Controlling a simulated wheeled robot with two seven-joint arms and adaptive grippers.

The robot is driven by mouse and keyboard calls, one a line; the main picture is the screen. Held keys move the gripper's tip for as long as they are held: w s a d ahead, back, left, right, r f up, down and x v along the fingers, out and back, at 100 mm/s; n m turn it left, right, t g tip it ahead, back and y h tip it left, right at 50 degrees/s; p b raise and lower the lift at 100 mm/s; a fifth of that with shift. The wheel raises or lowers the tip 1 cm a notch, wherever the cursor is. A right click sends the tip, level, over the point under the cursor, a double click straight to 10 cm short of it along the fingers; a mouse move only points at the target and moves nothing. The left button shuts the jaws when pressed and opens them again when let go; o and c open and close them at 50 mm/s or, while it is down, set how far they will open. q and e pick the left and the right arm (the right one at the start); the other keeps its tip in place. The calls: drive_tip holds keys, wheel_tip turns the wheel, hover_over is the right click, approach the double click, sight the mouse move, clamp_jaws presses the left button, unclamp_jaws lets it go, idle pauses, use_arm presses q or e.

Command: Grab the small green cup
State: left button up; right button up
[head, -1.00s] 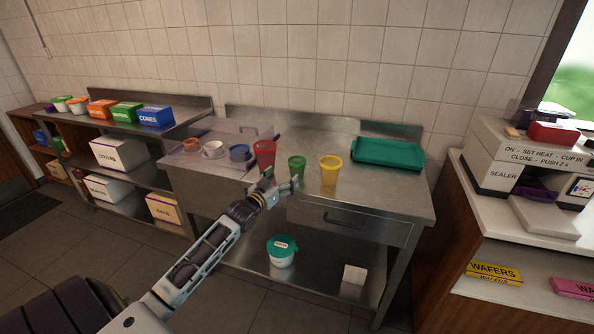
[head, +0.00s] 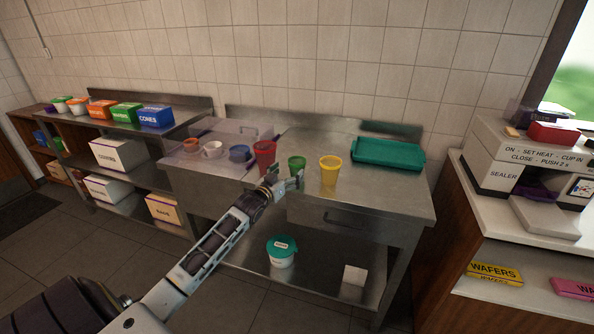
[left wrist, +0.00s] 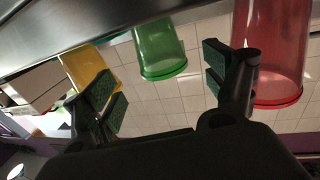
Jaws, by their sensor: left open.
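The small green cup (head: 296,166) stands upright on the metal counter, between a red cup (head: 265,158) and a yellow cup (head: 329,170). My left gripper (head: 287,179) is open and empty, just in front of the green cup. In the left wrist view, where the scene appears upside down, the green cup (left wrist: 160,50) lies ahead of the gap between the spread fingers (left wrist: 160,82). The yellow cup (left wrist: 90,70) is past the left finger, and the red cup (left wrist: 275,50) is beyond the right finger. My right gripper is not in view.
A teal tray (head: 388,153) lies at the back right of the counter. Several small bowls, including a blue one (head: 239,153), stand to the left of the red cup. The counter front at right is clear. A lidded tub (head: 281,255) sits on the shelf below.

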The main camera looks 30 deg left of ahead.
sight(292, 168)
use_arm(q)
drive_tip(key=shift+w, duration=0.15)
drive_tip(key=shift+w+a+f, duration=0.1)
drive_tip(key=shift+w+a, duration=0.05)
drive_tip(key=shift+w, duration=1.1)
drive_tip(key=shift+w+a, duration=0.1)
drive_tip(key=shift+w, duration=1.1)
drive_tip(key=c, duration=0.8)
